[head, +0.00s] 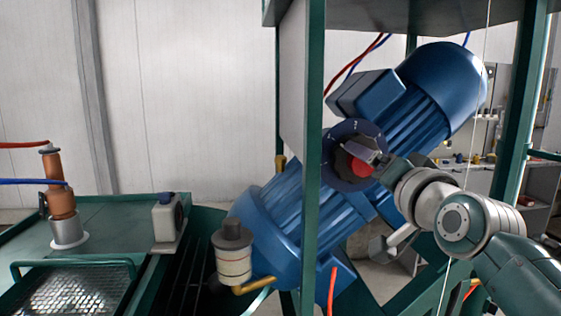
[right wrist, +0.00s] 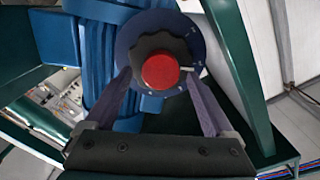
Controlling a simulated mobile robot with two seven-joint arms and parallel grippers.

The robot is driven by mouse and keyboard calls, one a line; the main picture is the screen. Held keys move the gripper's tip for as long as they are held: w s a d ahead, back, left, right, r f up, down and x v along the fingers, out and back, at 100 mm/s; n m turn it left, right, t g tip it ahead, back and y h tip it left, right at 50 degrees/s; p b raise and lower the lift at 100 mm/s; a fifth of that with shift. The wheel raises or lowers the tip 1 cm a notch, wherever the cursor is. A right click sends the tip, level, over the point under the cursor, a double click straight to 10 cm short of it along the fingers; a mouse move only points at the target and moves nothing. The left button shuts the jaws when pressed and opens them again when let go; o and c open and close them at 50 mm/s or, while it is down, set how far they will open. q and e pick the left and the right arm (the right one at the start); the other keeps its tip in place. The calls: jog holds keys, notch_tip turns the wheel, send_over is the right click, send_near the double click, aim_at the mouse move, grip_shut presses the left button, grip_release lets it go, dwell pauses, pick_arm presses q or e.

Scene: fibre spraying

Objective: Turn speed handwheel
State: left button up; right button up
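The speed handwheel is a dark lobed knob (right wrist: 143,47) with a red centre cap (right wrist: 162,70), set on a round dark-blue dial plate (head: 342,140) on the blue motor unit (head: 430,105). My right gripper (head: 370,160) is at the handwheel in the head view and partly covers it. In the right wrist view its two fingers are spread wide, one on each side of the knob's lower half. I cannot tell whether the fingertips touch the knob. My left gripper is not in view.
A green frame post (head: 314,200) stands just left of the dial. Another green post (head: 524,110) stands at the right. A green bench (head: 110,228) with an orange-brown spray device (head: 60,195) and a small grey box (head: 165,217) is at the left.

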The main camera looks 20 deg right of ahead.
jog(key=b+v, duration=0.1)
jog(key=v, duration=0.9)
jog(key=shift+f, duration=0.1)
dwell(0.4)
